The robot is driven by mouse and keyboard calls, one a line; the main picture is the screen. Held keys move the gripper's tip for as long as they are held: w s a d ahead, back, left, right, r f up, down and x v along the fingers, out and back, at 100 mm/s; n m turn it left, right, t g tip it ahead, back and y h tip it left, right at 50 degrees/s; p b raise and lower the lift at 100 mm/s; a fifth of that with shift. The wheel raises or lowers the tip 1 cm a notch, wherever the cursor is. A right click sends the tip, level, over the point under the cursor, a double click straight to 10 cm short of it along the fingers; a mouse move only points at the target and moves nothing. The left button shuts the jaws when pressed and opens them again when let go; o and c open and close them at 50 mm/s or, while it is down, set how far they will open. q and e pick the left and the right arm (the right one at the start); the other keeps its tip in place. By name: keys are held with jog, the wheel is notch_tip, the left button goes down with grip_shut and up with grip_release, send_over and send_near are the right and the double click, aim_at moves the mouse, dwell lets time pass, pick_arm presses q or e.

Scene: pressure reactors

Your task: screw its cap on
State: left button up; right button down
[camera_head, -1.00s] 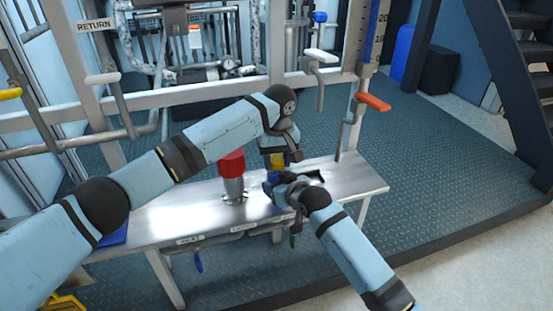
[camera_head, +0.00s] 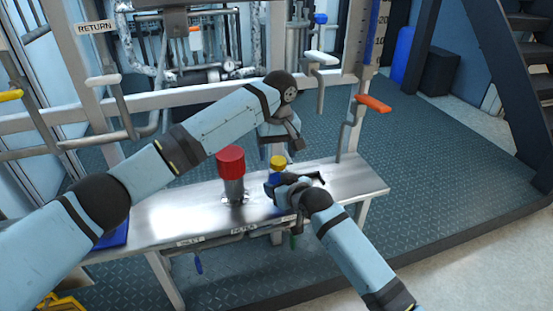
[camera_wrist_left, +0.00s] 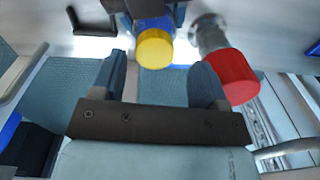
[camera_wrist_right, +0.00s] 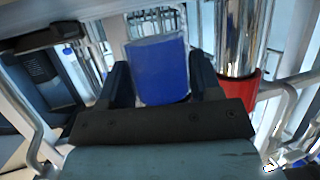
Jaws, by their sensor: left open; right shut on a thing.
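The yellow cap (camera_head: 278,162) sits on top of a blue bottle (camera_head: 273,179). Whether it is fully tightened cannot be told. The cap also shows in the left wrist view (camera_wrist_left: 155,48), beyond and between the open fingers. My right gripper (camera_head: 277,184) is shut on the blue bottle, which shows between its fingers in the right wrist view (camera_wrist_right: 160,70). The bottle is held above the metal bench. My left gripper (camera_head: 287,143) is open and empty, above the cap and apart from it.
A metal cylinder with a red top (camera_head: 231,162) stands on the bench (camera_head: 165,217), left of the bottle. A frame with pipes and an orange-handled lever (camera_head: 373,103) stands behind. The bench's right end is mostly clear, with a dark bracket near the bottle.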

aim_at(278, 160)
pick_arm(q)
jog(key=shift+r, duration=0.45)
jog(key=shift+c, duration=0.3)
jog(key=shift+r, duration=0.15)
jog(key=r+n, duration=0.1)
jog(key=d+r+n, duration=0.1)
jog(key=shift+r+t, duration=0.3)
jog(key=shift+s+a+r+n, duration=0.15)
jog(key=shift+r+n, duration=0.15)
jog(key=shift+n, duration=0.55)
jog(key=shift+w+a+r+n, duration=0.1)
jog(key=shift+r+n, duration=0.15)
jog(key=shift+n, duration=0.6)
jog(key=shift+a+f, duration=0.1)
jog(key=shift+f, duration=3.9)
jog(key=shift+c, duration=0.4)
